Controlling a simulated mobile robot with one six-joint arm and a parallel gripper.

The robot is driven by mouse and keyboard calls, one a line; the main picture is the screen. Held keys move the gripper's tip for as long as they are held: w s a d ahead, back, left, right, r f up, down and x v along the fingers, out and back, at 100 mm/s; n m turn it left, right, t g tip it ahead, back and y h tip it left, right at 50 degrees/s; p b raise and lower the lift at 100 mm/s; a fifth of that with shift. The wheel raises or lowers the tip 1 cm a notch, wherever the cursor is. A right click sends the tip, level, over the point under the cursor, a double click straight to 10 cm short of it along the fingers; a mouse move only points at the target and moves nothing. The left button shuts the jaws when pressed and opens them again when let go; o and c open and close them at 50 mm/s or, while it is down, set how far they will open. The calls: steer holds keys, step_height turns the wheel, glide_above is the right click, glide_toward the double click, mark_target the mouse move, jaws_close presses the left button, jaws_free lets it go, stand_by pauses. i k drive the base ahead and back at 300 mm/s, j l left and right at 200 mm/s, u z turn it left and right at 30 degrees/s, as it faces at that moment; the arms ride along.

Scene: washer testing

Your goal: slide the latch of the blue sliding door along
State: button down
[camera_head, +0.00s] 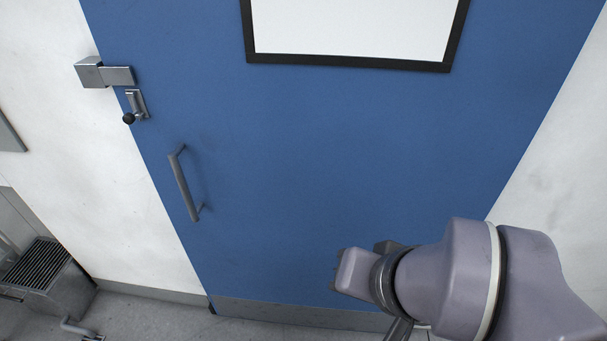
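The blue sliding door (290,190) fills the middle of the head view. Its metal latch (117,76) is at the upper left edge of the door, beside a metal block (89,72) on the white wall. A small plate with a dark round knob (129,118) sits just below the latch. A grey bar handle (184,184) is lower on the door. My gripper (345,270) is at the lower right, in front of the door and far from the latch. My wrist largely hides its fingers, so I cannot tell if it is open.
A black-framed white panel (350,28) is on the upper door. White wall (60,150) flanks the door on both sides. A grey grated unit (47,270) stands on the floor at the lower left. The space before the handle and latch is clear.

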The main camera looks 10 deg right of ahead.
mark_target(128, 119)
steer(key=i+j+u, duration=0.1)
steer(key=i+j, duration=0.15)
steer(key=j, duration=0.2)
steer(key=i+j, duration=0.25)
steer(key=j, duration=0.15)
steer(key=i+j+u, duration=0.15)
steer(key=j, duration=0.25)
steer(key=i, duration=0.1)
